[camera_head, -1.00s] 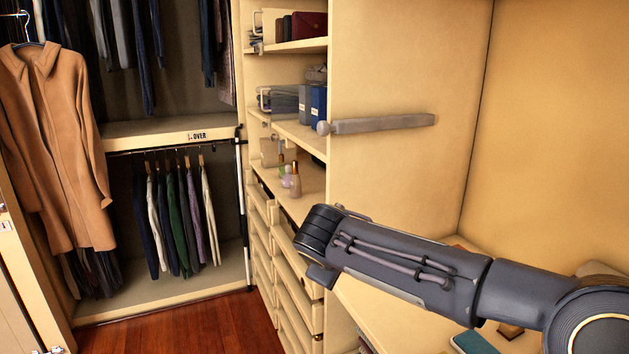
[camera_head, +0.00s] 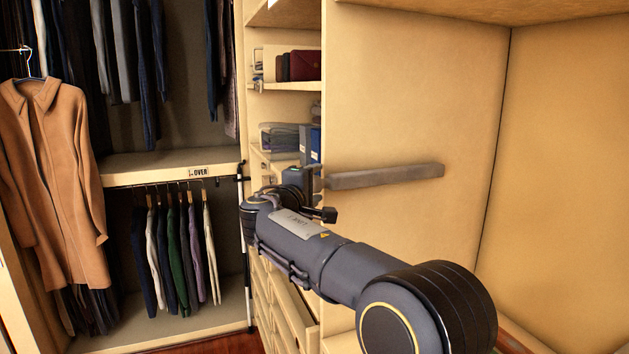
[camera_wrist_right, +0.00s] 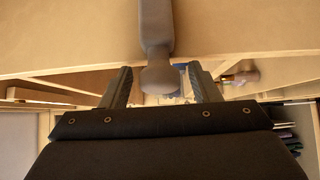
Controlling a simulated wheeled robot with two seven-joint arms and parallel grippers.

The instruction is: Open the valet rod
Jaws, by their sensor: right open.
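The valet rod (camera_head: 385,176) is a grey bar lying along the pale side panel of the cabinet. Its knob end is hidden behind my right gripper (camera_head: 316,190) in the head view. In the right wrist view, the rod (camera_wrist_right: 156,25) comes down from the top and its rounded knob (camera_wrist_right: 158,78) shows between the two dark fingers of the right gripper (camera_wrist_right: 160,75). The fingers are open, with a gap on each side of the knob. My left gripper is not in view.
Shelves with folded clothes (camera_head: 280,137) and a dark red purse (camera_head: 305,66) stand behind the panel's front edge. Drawers (camera_head: 290,318) sit below my right arm. A brown coat (camera_head: 50,160) hangs at the left. The panel's face right of the rod is clear.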

